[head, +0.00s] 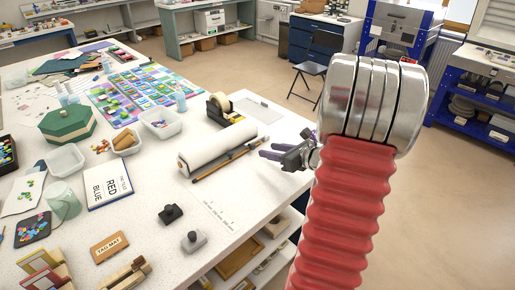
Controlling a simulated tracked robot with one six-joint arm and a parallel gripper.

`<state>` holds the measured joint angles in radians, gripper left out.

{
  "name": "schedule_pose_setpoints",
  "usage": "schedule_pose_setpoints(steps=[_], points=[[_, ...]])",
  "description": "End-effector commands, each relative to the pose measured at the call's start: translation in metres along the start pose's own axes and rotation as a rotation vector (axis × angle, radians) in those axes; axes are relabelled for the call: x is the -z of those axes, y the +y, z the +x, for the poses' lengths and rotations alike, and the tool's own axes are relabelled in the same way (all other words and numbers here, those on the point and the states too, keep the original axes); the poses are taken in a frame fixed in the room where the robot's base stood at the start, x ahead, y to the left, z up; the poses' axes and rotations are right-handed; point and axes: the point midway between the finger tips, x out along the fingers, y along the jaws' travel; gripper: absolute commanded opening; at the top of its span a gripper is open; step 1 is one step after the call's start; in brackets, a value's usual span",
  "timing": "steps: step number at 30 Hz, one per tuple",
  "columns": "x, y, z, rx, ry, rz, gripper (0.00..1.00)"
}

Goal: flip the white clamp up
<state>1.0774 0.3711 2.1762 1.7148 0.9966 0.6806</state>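A small light grey-white piece with a knob on top (193,241) sits on the near right part of the white table; it may be the white clamp, but its parts are too small to tell. A similar black piece (171,213) sits just behind it. My gripper (268,151), with purple fingers, is over the table's right edge, to the right of and farther back than both pieces, clear of them. My arm's red sleeve and metal rings hide part of the gripper's mount. Whether the fingers are apart or shut is not clear.
A white roll (216,148) and a pencil-like stick (218,165) lie left of my gripper. A tape dispenser (222,108) stands behind. A wooden tag (110,247) and a book (108,186) lie to the left. Shelves (245,258) are under the table edge.

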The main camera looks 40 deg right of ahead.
Motion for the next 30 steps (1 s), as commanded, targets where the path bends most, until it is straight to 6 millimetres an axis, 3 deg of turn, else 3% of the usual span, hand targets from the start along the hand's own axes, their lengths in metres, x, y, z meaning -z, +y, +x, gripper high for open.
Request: schedule_pose_setpoints(steps=[9,15,27,30], points=[[0.000,0.001,0.051,-0.004,0.000,0.000,0.37],[0.000,0.000,0.073,-0.002,0.000,0.000,0.37],[0.000,0.001,0.080,-0.001,0.000,0.000,0.37],[0.000,0.001,0.080,-0.002,0.000,0.000,0.30]])
